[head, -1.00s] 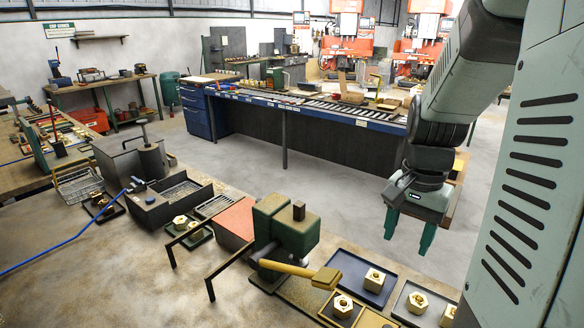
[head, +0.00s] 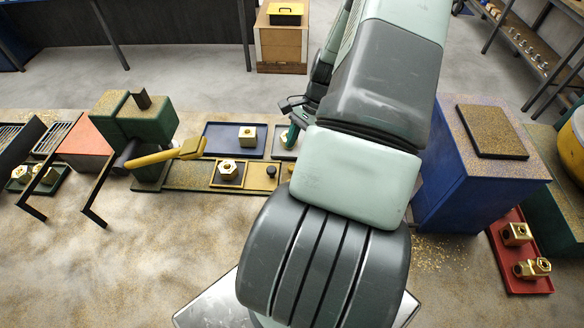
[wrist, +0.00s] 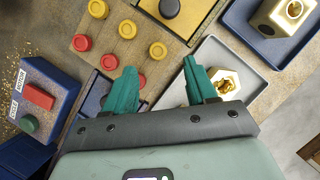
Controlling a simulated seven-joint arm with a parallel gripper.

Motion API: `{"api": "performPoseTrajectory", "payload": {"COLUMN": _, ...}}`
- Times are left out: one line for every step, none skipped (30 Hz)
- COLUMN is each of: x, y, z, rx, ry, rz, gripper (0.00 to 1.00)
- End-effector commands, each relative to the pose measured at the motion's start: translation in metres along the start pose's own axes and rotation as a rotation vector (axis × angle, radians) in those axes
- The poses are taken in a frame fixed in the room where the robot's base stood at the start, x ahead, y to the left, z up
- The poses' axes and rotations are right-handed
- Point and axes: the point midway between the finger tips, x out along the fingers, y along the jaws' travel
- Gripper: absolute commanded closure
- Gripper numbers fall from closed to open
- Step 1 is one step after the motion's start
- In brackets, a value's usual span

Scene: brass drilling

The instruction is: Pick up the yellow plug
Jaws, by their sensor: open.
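In the picture, the right yellow plug lies between and just beyond the fingertips; I cannot tell the height gap. In the head view, my arm hides the plugs and most of the gripper; a green finger (head: 291,134) shows.
A yellow block with a dark knob (wrist: 169,7) lies beside the plugs. A grey tray with a brass nut (wrist: 226,83) is beneath the right finger. A blue box with a red button (wrist: 39,96) stands left. A blue cabinet (head: 450,165) stands right of my arm.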

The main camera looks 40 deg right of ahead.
Motion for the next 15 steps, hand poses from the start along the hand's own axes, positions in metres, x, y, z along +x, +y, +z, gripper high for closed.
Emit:
{"api": "performPoseTrajectory", "payload": {"x": 0.003, "y": 0.000, "z": 0.000, "rx": -0.001, "ry": 0.000, "rz": 0.000, "gripper": 0.43}}
{"api": "performPoseTrajectory", "payload": {"x": 0.005, "y": 0.000, "z": 0.001, "rx": -0.002, "ry": 0.000, "rz": 0.000, "gripper": 0.43}}
{"api": "performPoseTrajectory", "payload": {"x": 0.009, "y": 0.001, "z": 0.001, "rx": -0.002, "ry": -0.001, "rz": 0.001, "gripper": 0.43}}
{"api": "performPoseTrajectory", "payload": {"x": 0.012, "y": 0.001, "z": 0.002, "rx": -0.002, "ry": -0.002, "rz": 0.002, "gripper": 0.43}}
{"api": "performPoseTrajectory", "payload": {"x": 0.017, "y": 0.002, "z": 0.003, "rx": -0.001, "ry": -0.003, "rz": 0.002, "gripper": 0.43}}
{"api": "performPoseTrajectory", "payload": {"x": 0.023, "y": 0.002, "z": 0.003, "rx": -0.001, "ry": -0.003, "rz": 0.002, "gripper": 0.43}}
{"api": "performPoseTrajectory", "payload": {"x": 0.028, "y": 0.003, "z": 0.004, "rx": -0.002, "ry": -0.003, "rz": 0.002, "gripper": 0.43}}
{"api": "performPoseTrajectory", "payload": {"x": 0.033, "y": 0.003, "z": 0.004, "rx": -0.001, "ry": -0.003, "rz": 0.002, "gripper": 0.43}}
{"api": "performPoseTrajectory", "payload": {"x": 0.038, "y": 0.003, "z": 0.005, "rx": -0.001, "ry": -0.002, "rz": 0.002, "gripper": 0.43}}
{"api": "performPoseTrajectory", "payload": {"x": 0.043, "y": 0.003, "z": 0.004, "rx": -0.001, "ry": -0.001, "rz": 0.001, "gripper": 0.43}}
{"api": "performPoseTrajectory", "payload": {"x": 0.046, "y": 0.003, "z": 0.004, "rx": -0.001, "ry": -0.001, "rz": 0.001, "gripper": 0.43}}
{"api": "performPoseTrajectory", "payload": {"x": 0.050, "y": 0.003, "z": 0.004, "rx": -0.001, "ry": -0.001, "rz": 0.001, "gripper": 0.43}}
{"api": "performPoseTrajectory", "payload": {"x": 0.052, "y": 0.003, "z": 0.004, "rx": -0.001, "ry": 0.000, "rz": 0.001, "gripper": 0.43}}
{"api": "performPoseTrajectory", "payload": {"x": 0.053, "y": 0.003, "z": 0.004, "rx": -0.001, "ry": 0.000, "rz": 0.000, "gripper": 0.43}}
{"api": "performPoseTrajectory", "payload": {"x": 0.055, "y": 0.003, "z": 0.004, "rx": -0.001, "ry": 0.001, "rz": 0.000, "gripper": 0.43}}
